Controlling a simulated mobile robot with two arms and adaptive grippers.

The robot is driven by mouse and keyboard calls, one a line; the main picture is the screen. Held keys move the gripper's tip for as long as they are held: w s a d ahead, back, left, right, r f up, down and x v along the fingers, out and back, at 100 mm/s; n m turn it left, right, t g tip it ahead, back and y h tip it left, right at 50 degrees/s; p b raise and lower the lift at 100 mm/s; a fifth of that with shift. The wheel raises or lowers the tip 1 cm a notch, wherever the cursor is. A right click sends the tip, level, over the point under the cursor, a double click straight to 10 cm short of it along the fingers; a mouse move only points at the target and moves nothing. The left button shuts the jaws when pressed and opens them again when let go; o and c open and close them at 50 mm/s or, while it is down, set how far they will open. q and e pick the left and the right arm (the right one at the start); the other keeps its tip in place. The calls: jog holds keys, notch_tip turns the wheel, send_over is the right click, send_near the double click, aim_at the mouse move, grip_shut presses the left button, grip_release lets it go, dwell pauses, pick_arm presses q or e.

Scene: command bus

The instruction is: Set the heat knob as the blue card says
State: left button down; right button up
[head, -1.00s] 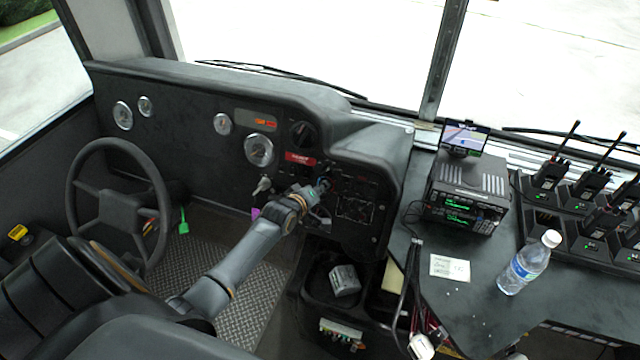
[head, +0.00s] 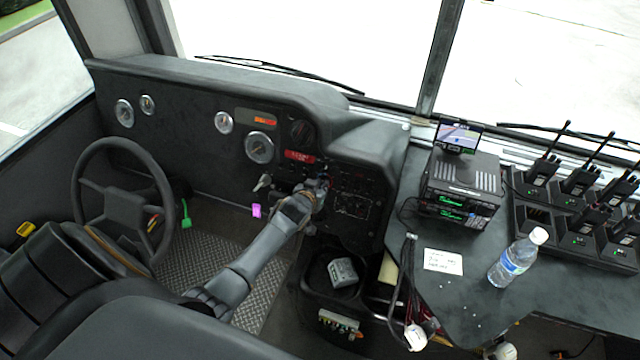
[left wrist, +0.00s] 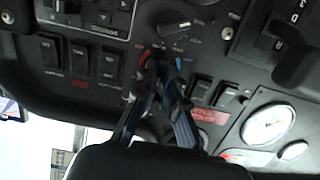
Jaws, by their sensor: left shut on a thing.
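My left gripper (head: 325,178) reaches the dark dashboard panel right of the steering wheel. In the left wrist view its fingers (left wrist: 162,60) are shut on a small knob between red and blue marks, the heat knob by its colours. The fingers hide most of this knob, so I cannot read its setting. I cannot pick out a blue card in either view. My right gripper is not in view.
Rocker switches (left wrist: 110,62) flank the knobs closely. The steering wheel (head: 77,215) is at the left. On the right-hand counter are a white note (head: 443,261), a water bottle (head: 518,258), a radio unit (head: 462,195) and several handheld radios (head: 578,181). A bin (head: 316,274) stands below.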

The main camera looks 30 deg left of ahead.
pick_arm(q)
jog(key=m, duration=0.4)
jog(key=shift+d+f+y+b, duration=0.2)
jog(key=shift+y+b, duration=0.1)
jog(key=shift+y, duration=0.1)
jog(key=m+y+b, duration=0.1)
jog(key=m, duration=0.4)
jog(key=shift+f+b, duration=0.1)
jog(key=shift+b, duration=0.25)
jog(key=m+b, duration=0.2)
jog(key=m, duration=0.3)
jog(key=shift+f+t+y, duration=0.1)
jog(key=shift+t+y, duration=0.3)
jog(key=shift+s+m+t+b, duration=0.1)
jog(key=shift+m+t+b, duration=0.5)
jog(key=shift+m, duration=2.2)
jog(key=c, duration=1.4)
grip_release()
jog(key=shift+d, duration=0.1)
